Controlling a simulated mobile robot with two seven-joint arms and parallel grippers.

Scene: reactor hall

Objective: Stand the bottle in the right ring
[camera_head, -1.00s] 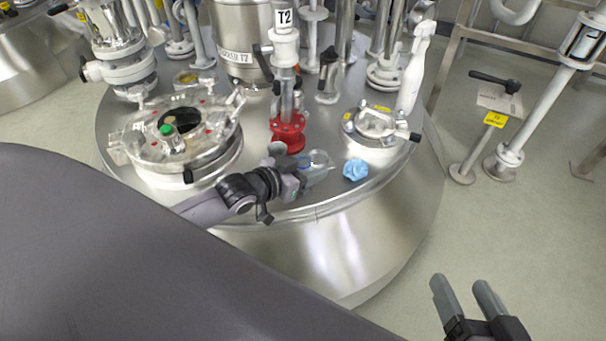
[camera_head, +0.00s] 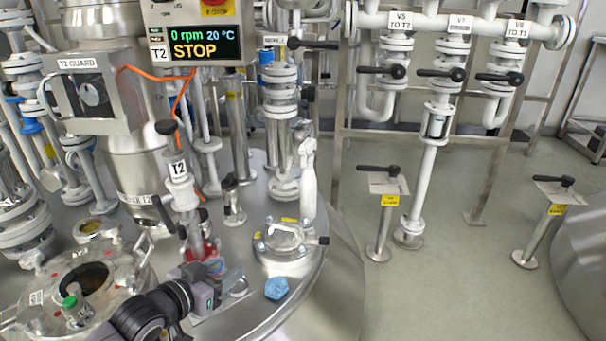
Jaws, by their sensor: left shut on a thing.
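My left gripper (camera_head: 232,279) reaches in from the lower left, low over the front of the steel vessel lid. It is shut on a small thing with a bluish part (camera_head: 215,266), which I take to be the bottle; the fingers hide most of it. A round metallic rim, perhaps a ring (camera_head: 239,288), shows right beside the fingers. I cannot tell whether the held thing is in a ring or above it. A small green-capped object (camera_head: 72,304) stands at the round hatch on the left. My right gripper is out of view.
A crumpled blue cloth (camera_head: 277,288) lies right of the gripper. The hatch (camera_head: 85,282) is at left. Open floor lies to the right.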

